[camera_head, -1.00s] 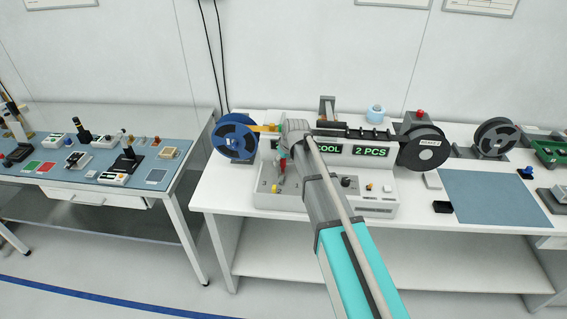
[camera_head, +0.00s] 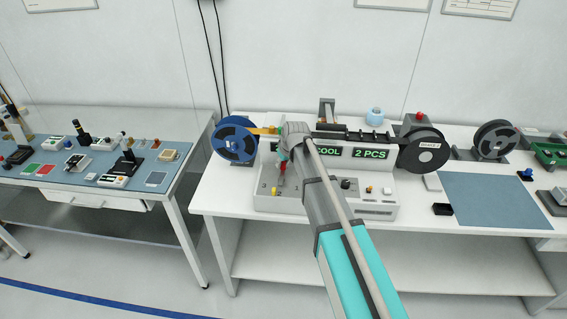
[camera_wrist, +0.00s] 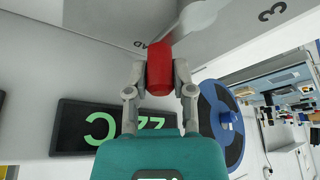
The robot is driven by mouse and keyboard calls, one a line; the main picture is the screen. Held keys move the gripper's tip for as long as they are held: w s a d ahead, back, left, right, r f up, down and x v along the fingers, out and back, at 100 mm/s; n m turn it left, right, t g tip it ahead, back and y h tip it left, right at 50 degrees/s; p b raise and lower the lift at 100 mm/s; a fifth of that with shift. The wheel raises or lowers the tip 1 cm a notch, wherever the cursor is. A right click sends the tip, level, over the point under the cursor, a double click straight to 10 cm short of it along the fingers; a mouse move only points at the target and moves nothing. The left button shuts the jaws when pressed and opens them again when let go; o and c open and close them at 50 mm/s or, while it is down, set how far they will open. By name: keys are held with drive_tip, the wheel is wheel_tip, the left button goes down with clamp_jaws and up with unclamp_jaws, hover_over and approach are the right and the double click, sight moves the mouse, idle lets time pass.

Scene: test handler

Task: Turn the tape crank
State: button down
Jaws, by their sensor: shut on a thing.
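The bench machine (camera_head: 330,207) stands in the middle of the head view, mostly behind my arm. My gripper (camera_head: 283,158) is at its front left, partly hidden by my wrist. In the wrist view my gripper (camera_wrist: 160,75) has its two grey fingers shut on a red cylindrical handle (camera_wrist: 160,68). A pale grey lever or crank arm (camera_wrist: 196,17) shows just beyond the handle; I cannot see clearly how they join. The blue reel (camera_head: 235,139) stands at the machine's left end, with orange tape (camera_head: 265,129) running from it. It also shows in the wrist view (camera_wrist: 214,120).
A black reel (camera_head: 424,150) is on the machine's right, with another dark reel (camera_head: 495,139) farther right. Green displays face front, one reading "2 PCS" (camera_head: 370,153). A blue-grey mat (camera_head: 490,198) lies clear on the right. A second table (camera_head: 60,190) with small devices stands left.

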drive_tip(key=shift+d, duration=0.1)
drive_tip(key=m, duration=0.2)
drive_tip(key=d+m+h, duration=0.1)
drive_tip(key=m, duration=0.1)
drive_tip(key=d+m+h, duration=0.1)
drive_tip(key=m, duration=0.1)
drive_tip(key=shift+s+t, duration=0.4)
drive_tip(key=m, duration=0.1)
drive_tip(key=d+m+h, duration=0.1)
drive_tip(key=m, duration=0.1)
drive_tip(key=shift+s+h, duration=0.3)
drive_tip(key=shift+s, duration=0.1)
drive_tip(key=shift+s+d+m+g+h, duration=0.15)
drive_tip(key=shift+s+m+h, duration=0.1)
drive_tip(key=shift+m, duration=0.5)
drive_tip(key=shift+s+d+m+g+h, duration=0.15)
drive_tip(key=shift+m+h, duration=0.1)
drive_tip(key=shift+m, duration=0.5)
drive_tip(key=shift+c, duration=2.4)
unclamp_jaws()
drive_tip(key=shift+w, duration=0.1)
